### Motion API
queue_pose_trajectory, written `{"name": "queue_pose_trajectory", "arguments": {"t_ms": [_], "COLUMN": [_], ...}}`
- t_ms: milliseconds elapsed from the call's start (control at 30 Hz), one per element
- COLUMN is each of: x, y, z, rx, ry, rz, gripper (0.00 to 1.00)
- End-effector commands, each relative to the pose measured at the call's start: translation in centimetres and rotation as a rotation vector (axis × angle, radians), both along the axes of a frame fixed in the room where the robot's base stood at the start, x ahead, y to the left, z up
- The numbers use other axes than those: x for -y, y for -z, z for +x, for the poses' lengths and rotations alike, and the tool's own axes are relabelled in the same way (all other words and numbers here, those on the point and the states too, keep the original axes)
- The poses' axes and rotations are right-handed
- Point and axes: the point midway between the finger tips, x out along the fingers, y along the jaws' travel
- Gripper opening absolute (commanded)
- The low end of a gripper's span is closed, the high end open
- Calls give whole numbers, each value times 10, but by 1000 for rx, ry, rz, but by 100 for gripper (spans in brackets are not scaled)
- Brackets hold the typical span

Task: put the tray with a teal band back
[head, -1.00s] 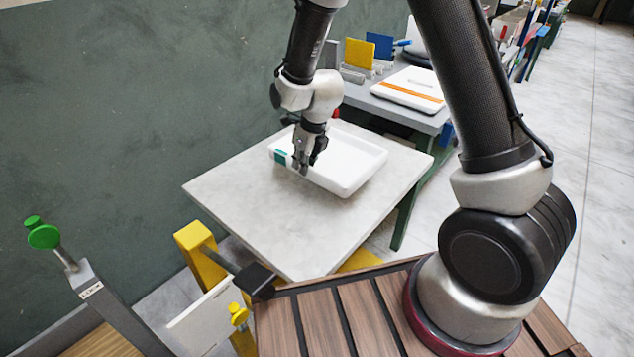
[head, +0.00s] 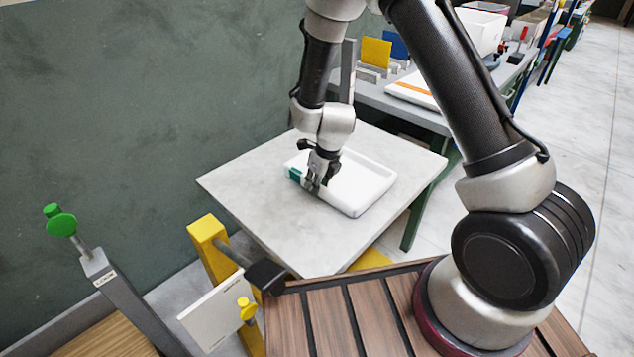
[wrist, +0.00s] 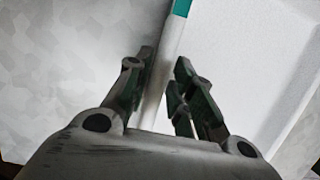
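The white tray with a teal band (head: 372,188) is over the pale table top (head: 250,200); I cannot tell whether it rests on it or hangs just above. Its teal band (head: 295,174) is at its left corner and also shows at the top of the wrist view (wrist: 181,7). My gripper (head: 314,187) is at the tray's near left wall beside the band. In the wrist view my gripper's fingers (wrist: 163,72) stand on both sides of the wall, close against it, and look shut on it.
A grey bench behind holds a tray with an orange band (head: 413,92), a yellow panel (head: 376,52) and a blue panel (head: 396,43). A yellow post (head: 207,232), a white panel (head: 212,311) and a green knob (head: 62,222) stand front left. The table's front left is clear.

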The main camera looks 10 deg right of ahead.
Motion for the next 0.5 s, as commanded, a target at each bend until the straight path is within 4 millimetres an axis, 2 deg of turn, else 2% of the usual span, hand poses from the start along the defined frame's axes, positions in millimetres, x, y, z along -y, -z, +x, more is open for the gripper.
{"name": "queue_pose_trajectory", "arguments": {"t_ms": [333, 500], "x": [0, 2], "y": [-1, -20], "z": [0, -4], "rx": [0, 3], "ry": [0, -2], "rz": [0, 1], "gripper": [35, 35]}}
